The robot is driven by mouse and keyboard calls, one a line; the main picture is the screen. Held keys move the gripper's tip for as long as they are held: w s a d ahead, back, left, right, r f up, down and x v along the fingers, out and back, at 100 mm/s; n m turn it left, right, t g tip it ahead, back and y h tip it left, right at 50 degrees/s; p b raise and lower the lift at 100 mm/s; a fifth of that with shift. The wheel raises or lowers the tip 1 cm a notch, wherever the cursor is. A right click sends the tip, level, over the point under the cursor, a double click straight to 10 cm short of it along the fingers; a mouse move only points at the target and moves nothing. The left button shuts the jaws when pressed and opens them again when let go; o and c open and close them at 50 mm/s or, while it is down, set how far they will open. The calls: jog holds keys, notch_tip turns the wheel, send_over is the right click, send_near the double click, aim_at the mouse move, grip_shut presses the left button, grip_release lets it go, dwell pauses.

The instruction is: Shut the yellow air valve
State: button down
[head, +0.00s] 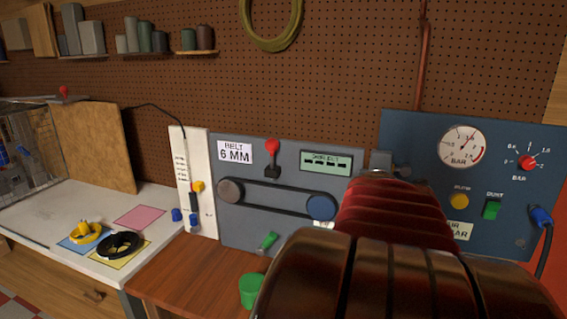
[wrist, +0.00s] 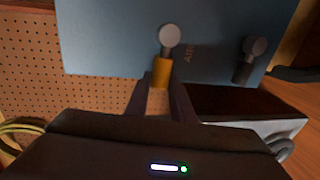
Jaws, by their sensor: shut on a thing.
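The yellow air valve's handle (wrist: 162,72) shows in the wrist view as a short orange-yellow lever running down from a round grey pivot on the blue panel (wrist: 110,35). My gripper (wrist: 161,84) has one dark finger on each side of the lever's free end and is shut on it. In the head view my dark red arm covers the middle of the blue panel (head: 500,240), so the valve handle and my fingertips are hidden there.
The blue panel also carries a gauge (head: 462,147), a red knob (head: 527,162), a yellow button (head: 459,200), a green switch (head: 492,209) and a blue plug (head: 541,216) with a cable. Left stands a grey belt panel (head: 290,233). A green cup (head: 251,290) stands on the bench.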

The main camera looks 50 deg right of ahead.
jog(key=c, duration=1.7)
grip_release()
jog(key=shift+f, duration=0.25)
jog(key=shift+c, duration=0.2)
jog(key=shift+o, duration=1)
jog(key=shift+r, duration=0.1)
jog(key=v, duration=0.7)
jog(key=shift+a, duration=0.25)
